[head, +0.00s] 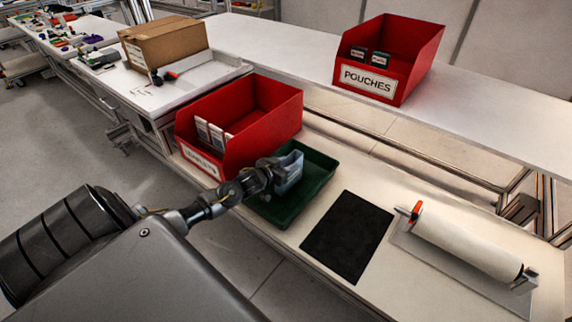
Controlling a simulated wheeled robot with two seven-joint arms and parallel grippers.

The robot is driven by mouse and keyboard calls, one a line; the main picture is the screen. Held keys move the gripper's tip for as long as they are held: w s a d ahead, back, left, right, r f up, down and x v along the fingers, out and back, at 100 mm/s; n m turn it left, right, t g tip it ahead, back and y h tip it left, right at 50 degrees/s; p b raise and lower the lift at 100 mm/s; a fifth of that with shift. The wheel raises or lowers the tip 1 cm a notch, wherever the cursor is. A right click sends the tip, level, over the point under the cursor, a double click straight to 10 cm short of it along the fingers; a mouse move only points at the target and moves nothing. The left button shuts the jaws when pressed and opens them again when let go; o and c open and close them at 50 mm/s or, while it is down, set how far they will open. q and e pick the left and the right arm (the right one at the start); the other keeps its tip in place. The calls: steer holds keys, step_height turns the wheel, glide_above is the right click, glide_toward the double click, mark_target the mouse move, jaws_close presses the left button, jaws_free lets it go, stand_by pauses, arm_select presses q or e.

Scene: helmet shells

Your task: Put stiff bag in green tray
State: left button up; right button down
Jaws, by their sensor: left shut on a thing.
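The green tray (319,182) lies on the near white bench, to the right of a red bin. My left gripper (279,172) is over the tray, shut on a pale blue-grey bag (290,172). The bag is upright and inside the tray's outline as seen from the head. I cannot tell whether it touches the tray floor. The gripper hides part of the bag and of the tray. My right gripper is not in view.
A red bin (270,95) with white packs stands left of the tray. A black mat (346,236) and a white roll on a holder (465,245) lie to the right. A red bin labelled POUCHES (410,45) stands on the back bench. A cardboard box (165,42) stands at upper left.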

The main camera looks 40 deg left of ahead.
arm_select(q)
steer(key=o, duration=0.9)
steer(key=shift+o, duration=1.5)
steer(key=shift+r, duration=0.1)
steer(key=p+v, duration=0.1)
steer(key=v, duration=1.1)
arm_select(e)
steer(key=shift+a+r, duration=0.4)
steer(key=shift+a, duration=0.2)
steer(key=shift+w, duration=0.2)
